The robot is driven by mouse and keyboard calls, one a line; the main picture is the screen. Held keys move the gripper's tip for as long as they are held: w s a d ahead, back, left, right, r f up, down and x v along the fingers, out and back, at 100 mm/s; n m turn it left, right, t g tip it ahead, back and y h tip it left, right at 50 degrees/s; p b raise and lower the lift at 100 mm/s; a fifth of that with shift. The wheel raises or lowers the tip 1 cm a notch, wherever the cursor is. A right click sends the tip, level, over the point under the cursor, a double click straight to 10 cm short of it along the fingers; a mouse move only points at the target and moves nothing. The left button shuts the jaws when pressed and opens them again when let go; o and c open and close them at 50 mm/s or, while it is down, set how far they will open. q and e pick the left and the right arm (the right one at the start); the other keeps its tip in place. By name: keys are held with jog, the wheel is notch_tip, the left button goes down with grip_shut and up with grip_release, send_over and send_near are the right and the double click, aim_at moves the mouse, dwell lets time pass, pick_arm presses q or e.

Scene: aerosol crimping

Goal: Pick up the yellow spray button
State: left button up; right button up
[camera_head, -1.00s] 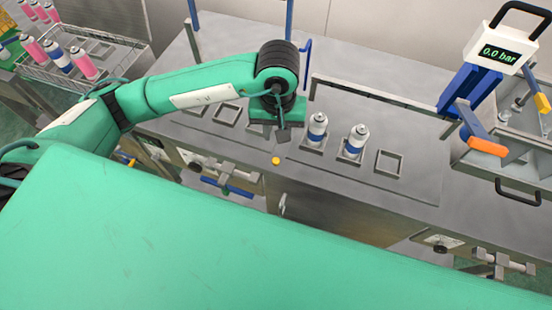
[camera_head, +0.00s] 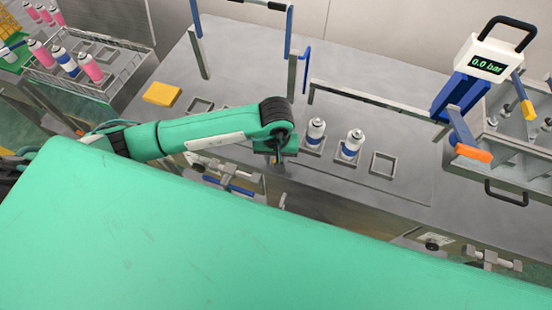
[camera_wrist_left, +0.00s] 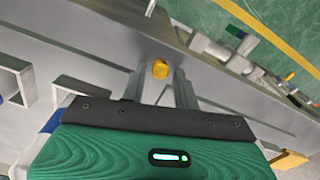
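The yellow spray button (camera_wrist_left: 159,69) sits on the grey metal worktop near its front edge. It shows in the left wrist view, between or just past the tips of my left gripper (camera_wrist_left: 160,80). The two fingers are apart, one on each side of the button, with visible gaps. In the head view my left gripper (camera_head: 277,158) points down at the worktop's front edge and mostly hides the button. My right gripper is in neither view.
Two white-and-blue cans (camera_head: 315,133) (camera_head: 351,146) stand in square holders right of my left gripper. An empty holder (camera_head: 384,164) is beside them. A yellow block (camera_head: 162,94) lies at the left. A pressure gauge reading 0.0 bar (camera_head: 487,66) stands at the right.

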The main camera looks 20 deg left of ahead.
pick_arm(q)
jog(key=shift+f, duration=0.25)
grip_shut()
jog(key=shift+r, duration=0.15)
